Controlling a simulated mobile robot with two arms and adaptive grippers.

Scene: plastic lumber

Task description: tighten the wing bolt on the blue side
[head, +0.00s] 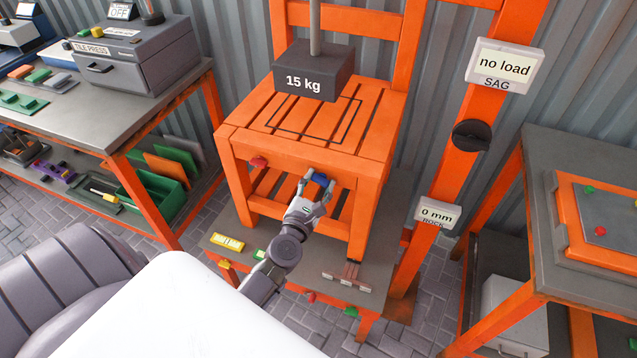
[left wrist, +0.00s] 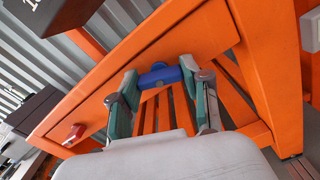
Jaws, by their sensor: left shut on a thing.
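The orange slatted stool (head: 300,150) stands on a grey stand. The blue wing bolt (head: 320,178) is on its front rail, right of the middle; it also shows in the left wrist view (left wrist: 160,76). My left gripper (head: 317,183) is shut on the blue wing bolt, one finger on each side of it in the left wrist view (left wrist: 160,90). The red wing bolt (head: 258,162) is on the same rail to the left, apart from the gripper; it also shows in the left wrist view (left wrist: 74,133). My right gripper is not in view.
A dark 15 kg weight (head: 314,72) hangs on a rod above the seat. An orange post with a "no load" sign (head: 505,65) and a "0 mm" sign (head: 438,213) stands at right. Benches (head: 130,105) flank both sides. Small parts (head: 228,242) lie on the stand's front.

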